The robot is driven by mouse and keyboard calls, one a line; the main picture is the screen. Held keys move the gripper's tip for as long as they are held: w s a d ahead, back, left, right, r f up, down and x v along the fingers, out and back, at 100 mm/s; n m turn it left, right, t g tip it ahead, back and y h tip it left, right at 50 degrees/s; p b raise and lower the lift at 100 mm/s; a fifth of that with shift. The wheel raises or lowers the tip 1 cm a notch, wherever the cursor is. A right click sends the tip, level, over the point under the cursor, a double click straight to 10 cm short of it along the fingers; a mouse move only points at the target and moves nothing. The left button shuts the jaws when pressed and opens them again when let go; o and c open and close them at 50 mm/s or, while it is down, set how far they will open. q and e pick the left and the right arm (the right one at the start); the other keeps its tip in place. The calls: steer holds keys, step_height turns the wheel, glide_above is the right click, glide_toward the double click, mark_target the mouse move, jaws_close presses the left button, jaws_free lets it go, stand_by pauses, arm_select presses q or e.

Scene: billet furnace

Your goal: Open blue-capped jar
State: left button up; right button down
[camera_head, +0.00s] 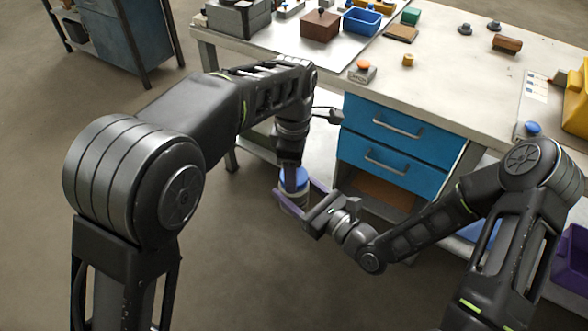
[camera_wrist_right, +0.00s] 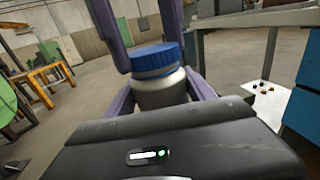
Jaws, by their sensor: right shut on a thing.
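The jar has a grey body (camera_wrist_right: 160,94) and a ribbed blue cap (camera_wrist_right: 155,60); the cap also shows in the head view (camera_head: 299,178). The jar is upright, in the air in front of the workbench. My right gripper (camera_head: 302,201) is shut on the jar body, with a purple finger on each side in the wrist view. My left gripper (camera_head: 293,172) points down at the cap from above.
The workbench top (camera_head: 450,95) holds a blue bin (camera_head: 362,21), a brown box (camera_head: 320,25), an orange button box (camera_head: 362,70) and small parts. Blue drawers (camera_head: 400,140) are close behind my right gripper. The floor at left is open.

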arm_select(q)
steer(key=shift+r, duration=0.25)
stand_by(0.7)
steer(key=shift+r, duration=0.9)
steer(key=shift+r, duration=2)
steer(key=shift+f, duration=0.2)
